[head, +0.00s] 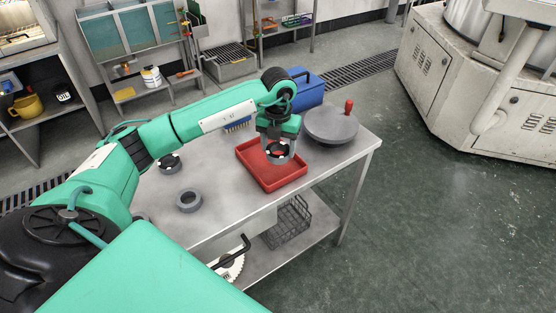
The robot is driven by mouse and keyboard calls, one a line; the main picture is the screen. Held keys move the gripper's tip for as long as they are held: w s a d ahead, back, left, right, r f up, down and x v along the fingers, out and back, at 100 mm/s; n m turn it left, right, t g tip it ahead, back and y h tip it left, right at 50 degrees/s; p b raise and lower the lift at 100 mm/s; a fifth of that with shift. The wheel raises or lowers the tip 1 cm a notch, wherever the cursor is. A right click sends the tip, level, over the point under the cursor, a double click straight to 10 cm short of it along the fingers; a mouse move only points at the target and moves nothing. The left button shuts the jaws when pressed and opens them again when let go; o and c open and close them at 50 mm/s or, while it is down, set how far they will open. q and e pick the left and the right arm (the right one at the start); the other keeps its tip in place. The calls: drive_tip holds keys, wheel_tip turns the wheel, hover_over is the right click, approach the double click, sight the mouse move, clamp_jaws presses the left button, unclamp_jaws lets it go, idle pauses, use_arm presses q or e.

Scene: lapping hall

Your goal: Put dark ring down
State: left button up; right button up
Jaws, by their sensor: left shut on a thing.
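My left gripper (279,147) is shut on a dark ring (279,157), above the red tray (252,152). The ring sits low between the fingers and is partly hidden by them. I cannot tell whether it touches the tray floor. The rest of the tray that I can see is empty. My right gripper is not in view.
On the metal table (225,215), a grey ring (189,201) lies left of the tray and another ring (169,163) lies farther back. A round grey plate with a red knob (331,124) stands right of the tray. A blue box (308,91) and a brush (237,125) are behind.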

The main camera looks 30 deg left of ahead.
sight(278, 171)
use_arm(q)
wheel_tip(278, 171, down, 2)
drive_tip(key=shift+f, duration=0.1)
wheel_tip(278, 171, down, 4)
drive_tip(key=shift+r+p, duration=0.15)
drive_tip(key=shift+p, duration=0.15)
drive_tip(key=shift+f, duration=0.5)
drive_tip(key=o, duration=0.8)
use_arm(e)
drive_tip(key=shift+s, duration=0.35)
